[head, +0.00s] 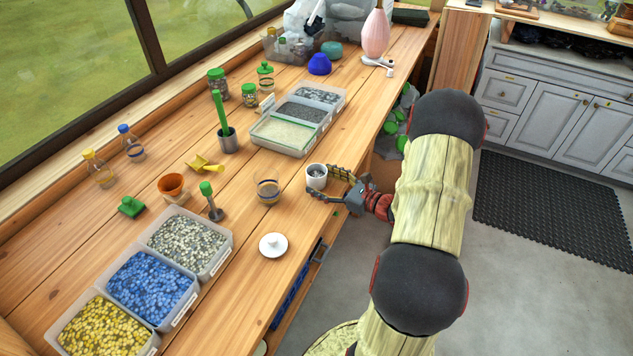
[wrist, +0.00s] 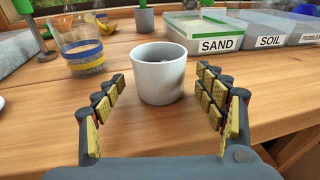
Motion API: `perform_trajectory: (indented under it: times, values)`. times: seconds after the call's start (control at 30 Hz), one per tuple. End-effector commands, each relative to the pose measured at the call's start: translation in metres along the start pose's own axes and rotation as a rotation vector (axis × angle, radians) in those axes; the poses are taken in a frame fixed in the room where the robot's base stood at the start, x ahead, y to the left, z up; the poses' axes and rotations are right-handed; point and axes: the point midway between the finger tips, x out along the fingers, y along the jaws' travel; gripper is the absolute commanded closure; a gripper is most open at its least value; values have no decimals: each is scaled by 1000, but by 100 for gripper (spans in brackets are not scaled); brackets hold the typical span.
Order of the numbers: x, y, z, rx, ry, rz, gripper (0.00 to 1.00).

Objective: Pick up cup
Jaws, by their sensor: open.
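A white cup (head: 317,177) stands upright near the right edge of the wooden workbench in the head view. In the wrist view the cup (wrist: 159,74) stands straight ahead, centred between the fingers. My gripper (head: 335,183) reaches in from the right at bench height. In the wrist view my gripper (wrist: 162,98) is open, with one finger on each side of the cup's near part. Gaps show between both fingers and the cup. The far side of the cup is hidden, and little of its inside shows.
A glass jar with coloured bands (head: 268,191) stands left of the cup. Trays labelled sand (wrist: 205,34), soil (wrist: 254,30) and pebbles (wrist: 304,34) stand behind it. A white lid (head: 273,245) lies nearer on the bench. Bare wood surrounds the cup.

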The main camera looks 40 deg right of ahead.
Motion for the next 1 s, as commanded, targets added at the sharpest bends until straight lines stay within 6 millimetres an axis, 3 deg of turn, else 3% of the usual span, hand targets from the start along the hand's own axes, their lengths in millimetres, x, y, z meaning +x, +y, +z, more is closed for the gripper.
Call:
perform_trajectory:
  times: [0.2, 1.0]
  values:
    - [1, 0, 1, 0, 0, 0, 29]
    - [0, 0, 0, 0, 0, 0, 74]
